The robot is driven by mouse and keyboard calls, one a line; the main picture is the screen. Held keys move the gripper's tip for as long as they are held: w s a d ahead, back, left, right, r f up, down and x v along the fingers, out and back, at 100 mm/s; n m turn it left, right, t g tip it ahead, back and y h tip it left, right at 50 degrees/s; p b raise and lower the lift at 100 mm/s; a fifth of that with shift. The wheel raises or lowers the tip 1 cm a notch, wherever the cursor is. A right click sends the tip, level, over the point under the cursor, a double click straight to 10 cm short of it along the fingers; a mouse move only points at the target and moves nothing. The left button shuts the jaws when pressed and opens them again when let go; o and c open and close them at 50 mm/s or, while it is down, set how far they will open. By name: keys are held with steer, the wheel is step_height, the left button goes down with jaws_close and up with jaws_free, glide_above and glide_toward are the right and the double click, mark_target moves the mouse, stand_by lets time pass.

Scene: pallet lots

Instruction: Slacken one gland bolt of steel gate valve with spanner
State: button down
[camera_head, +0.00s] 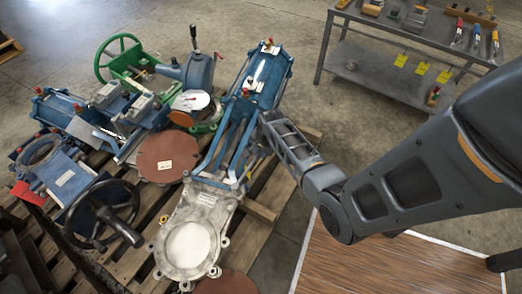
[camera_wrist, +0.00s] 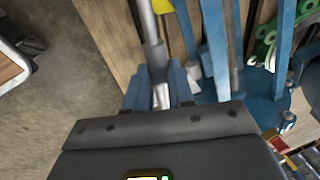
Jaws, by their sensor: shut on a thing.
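The steel gate valve (camera_head: 205,207) lies on the pallet, with a silver body, round bore, blue yoke bars and a blue cylinder. My gripper (camera_wrist: 158,90) is over the yoke area, at the right side of the bars in the head view. In the wrist view it is shut on a grey steel bar, which looks like the spanner (camera_wrist: 152,40); the bar runs up out of frame between the fingers. The spanner's jaw end and the gland bolts cannot be made out clearly. Blue yoke bars (camera_wrist: 217,50) show beside the gripper.
Other valves crowd the pallet (camera_head: 262,211) at left: a green handwheel valve (camera_head: 122,62), a black handwheel (camera_head: 100,214) and a rust-brown disc (camera_head: 164,158). A tool bench (camera_head: 395,82) stands at the back right. Concrete floor lies between bench and pallet.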

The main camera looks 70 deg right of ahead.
steer(key=shift+w, duration=0.2)
steer(key=shift+w+d+n, duration=0.15)
steer(key=shift+w+n, duration=0.45)
steer(key=shift+w+b, duration=0.15)
steer(key=shift+b, duration=0.15)
steer(key=shift+w+n, duration=0.5)
steer(key=shift+w, duration=0.15)
steer(key=shift+w, duration=0.1)
stand_by(0.3)
steer(key=shift+w+n+y+b, duration=0.3)
steer(key=shift+w+n+b, duration=0.15)
steer(key=shift+w+n, duration=0.2)
steer(key=shift+w, duration=0.25)
